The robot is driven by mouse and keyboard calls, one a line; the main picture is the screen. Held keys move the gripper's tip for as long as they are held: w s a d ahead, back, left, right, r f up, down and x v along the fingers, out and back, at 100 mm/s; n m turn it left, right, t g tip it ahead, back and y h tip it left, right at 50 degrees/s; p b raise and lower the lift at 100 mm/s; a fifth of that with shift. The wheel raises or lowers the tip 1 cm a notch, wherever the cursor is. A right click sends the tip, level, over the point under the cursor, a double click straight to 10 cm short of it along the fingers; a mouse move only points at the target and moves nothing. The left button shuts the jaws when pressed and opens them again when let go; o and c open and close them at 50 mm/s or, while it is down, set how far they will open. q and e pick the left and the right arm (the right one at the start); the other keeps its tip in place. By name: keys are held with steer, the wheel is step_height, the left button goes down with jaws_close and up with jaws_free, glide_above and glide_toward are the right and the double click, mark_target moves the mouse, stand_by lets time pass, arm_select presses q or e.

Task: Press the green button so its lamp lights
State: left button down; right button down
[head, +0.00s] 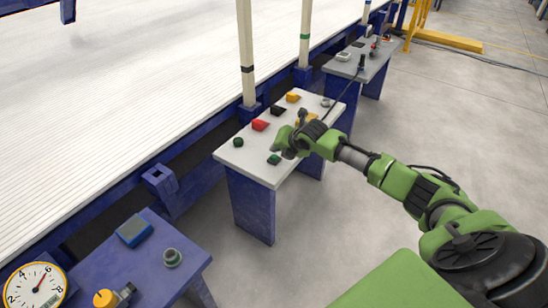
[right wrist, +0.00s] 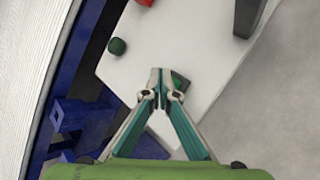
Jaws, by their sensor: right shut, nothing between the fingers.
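The green button (head: 274,159) sits in a small dark housing near the front corner of the white-topped table (head: 237,160). In the right wrist view the button (right wrist: 178,80) shows just right of my fingertips, its housing partly hidden by them. My right gripper (head: 279,150) is shut and empty, pointing down over that corner. In the right wrist view its fingertips (right wrist: 160,72) are together beside the housing. I cannot tell whether they touch it. I cannot make out a lit lamp. My left gripper is not in view.
A dark green round knob (head: 238,142) stands on the same table, left of the button. Red (head: 260,125), black (head: 278,111) and yellow (head: 293,97) pieces line its back. A blue table (head: 140,262) stands at lower left. Bare floor lies right.

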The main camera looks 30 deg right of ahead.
stand_by(0.4)
steer(key=shift+f, duration=0.45)
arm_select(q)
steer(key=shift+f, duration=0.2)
arm_select(e)
steer(key=shift+f, duration=0.55)
stand_by(0.3)
steer(key=shift+r, duration=0.15)
steer(key=shift+r+p, duration=0.45)
steer(key=shift+r, duration=0.05)
steer(key=shift+r+p, duration=0.4)
steer(key=shift+p, duration=0.05)
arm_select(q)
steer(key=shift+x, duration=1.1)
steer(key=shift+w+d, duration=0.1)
